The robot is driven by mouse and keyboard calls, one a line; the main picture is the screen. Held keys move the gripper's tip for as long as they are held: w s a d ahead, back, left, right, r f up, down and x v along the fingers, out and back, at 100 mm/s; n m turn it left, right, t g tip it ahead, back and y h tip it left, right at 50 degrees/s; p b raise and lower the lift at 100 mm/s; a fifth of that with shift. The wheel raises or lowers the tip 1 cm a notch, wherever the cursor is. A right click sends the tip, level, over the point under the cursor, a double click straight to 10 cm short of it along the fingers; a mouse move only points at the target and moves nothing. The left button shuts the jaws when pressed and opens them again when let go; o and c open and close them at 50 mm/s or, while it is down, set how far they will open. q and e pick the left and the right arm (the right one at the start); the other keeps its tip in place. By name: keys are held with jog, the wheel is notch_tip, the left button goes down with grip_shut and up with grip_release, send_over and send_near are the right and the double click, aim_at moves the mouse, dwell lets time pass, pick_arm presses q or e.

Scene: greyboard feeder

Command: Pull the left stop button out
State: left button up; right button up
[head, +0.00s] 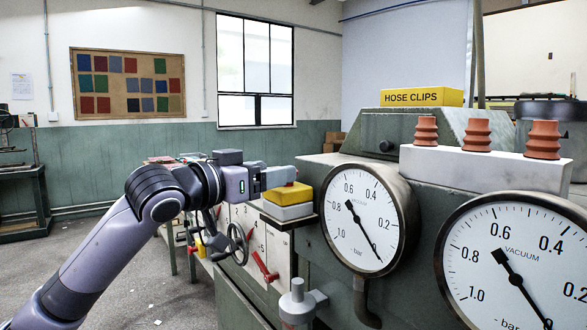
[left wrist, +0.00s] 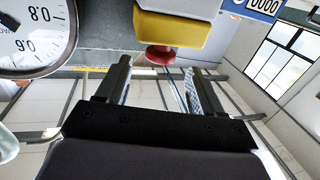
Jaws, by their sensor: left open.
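The stop button is a red mushroom head (left wrist: 161,55) on a yellow and grey box (left wrist: 172,32), seen in the left wrist view. In the head view the yellow box (head: 290,199) sits left of the first gauge, and the button is mostly hidden by my gripper. My left gripper (head: 284,178) is at the box, its fingers pointing right. In the left wrist view the fingers (left wrist: 160,75) are apart, with the red head just ahead of the gap between them. Nothing is held. My right gripper is not in view.
Two vacuum gauges (head: 364,222) (head: 522,262) stand right of the box. A handwheel (head: 238,244) and a red lever (head: 264,267) are below my gripper. A hose clips box (head: 421,97) and several ribbed brown suction cups (head: 477,136) are on top of the machine.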

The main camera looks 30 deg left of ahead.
pick_arm(q)
jog(key=shift+w+d+p, duration=0.2)
jog(key=shift+w+d, duration=0.05)
jog(key=shift+w, duration=1.05)
jog(key=shift+w+d+p, duration=0.15)
jog(key=shift+w+d, duration=0.1)
jog(key=shift+w, duration=1)
